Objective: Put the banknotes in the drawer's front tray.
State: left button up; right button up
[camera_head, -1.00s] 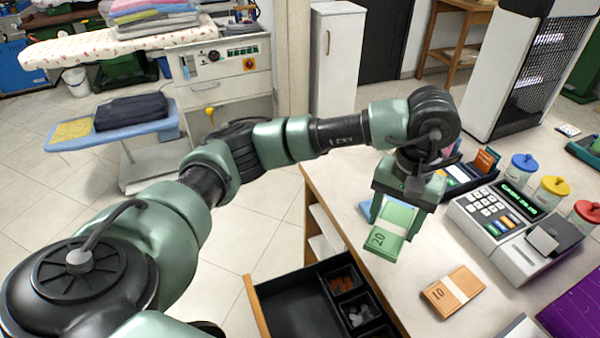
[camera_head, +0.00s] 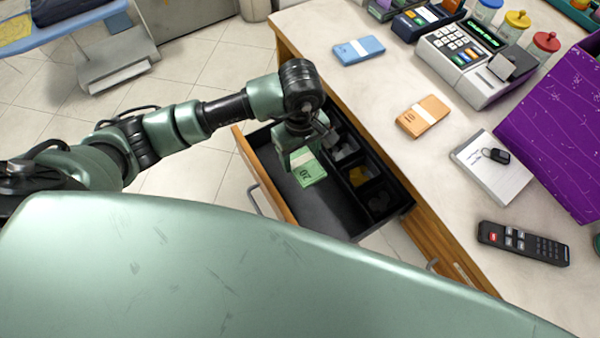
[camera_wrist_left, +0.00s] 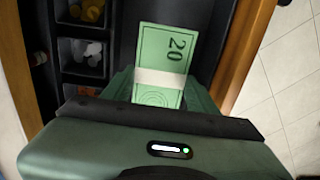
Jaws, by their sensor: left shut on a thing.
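My left gripper (camera_head: 300,160) is shut on a green bundle of 20 banknotes (camera_head: 309,174) with a pale band. It is over the open drawer's large black front tray (camera_head: 327,218). The bundle also shows in the left wrist view (camera_wrist_left: 163,62), above the tray floor. I cannot tell whether it touches the floor. A blue banknote bundle (camera_head: 359,50) and an orange banknote bundle (camera_head: 422,115) lie flat on the counter. My right gripper is in neither current view.
Small coin compartments (camera_head: 364,174) line the drawer beside the tray. On the counter are a cash register (camera_head: 470,55), a notepad (camera_head: 484,172) with a key fob (camera_head: 497,156), a remote (camera_head: 523,243) and a purple item (camera_head: 555,125).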

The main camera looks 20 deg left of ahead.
pick_arm(q)
notch_tip(320, 180, down, 10)
jog(key=shift+f, duration=0.1)
dwell(0.4)
jog(key=shift+f, duration=0.2)
jog(key=o, duration=1.4)
jog(key=shift+r, duration=0.1)
jog(key=shift+r, duration=0.1)
notch_tip(320, 180, up, 12)
jog(key=shift+r, duration=0.1)
